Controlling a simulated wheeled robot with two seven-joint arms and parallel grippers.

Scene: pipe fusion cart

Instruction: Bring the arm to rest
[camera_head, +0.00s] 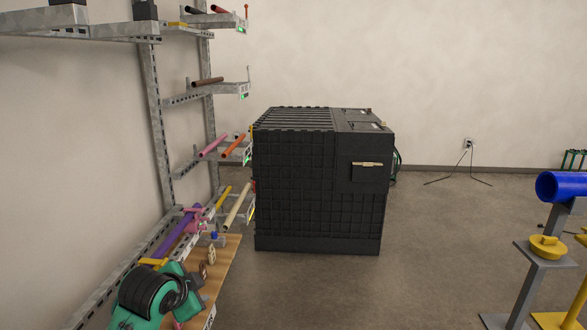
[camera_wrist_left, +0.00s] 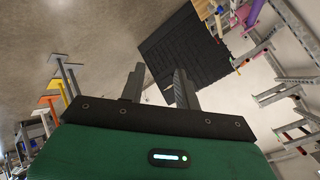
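My left gripper (camera_wrist_left: 160,78) shows in the left wrist view. Its two dark fingers stand apart, with nothing between them, so it is open and empty. Its green body fills the bottom of that view. The gripper hangs clear, with floor and a black crate beyond its fingers. In the head view a green and black shape sits at the lower left, by the wooden shelf; I cannot tell fingers on it. My right gripper shows in neither view.
A large black crate (camera_head: 318,190) stands on the floor ahead. A metal rack (camera_head: 155,110) with several coloured pipes lines the left wall. A wooden shelf (camera_head: 222,268) is low on it. At right, a blue pipe (camera_head: 560,186) rests on a stand. Floor between is clear.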

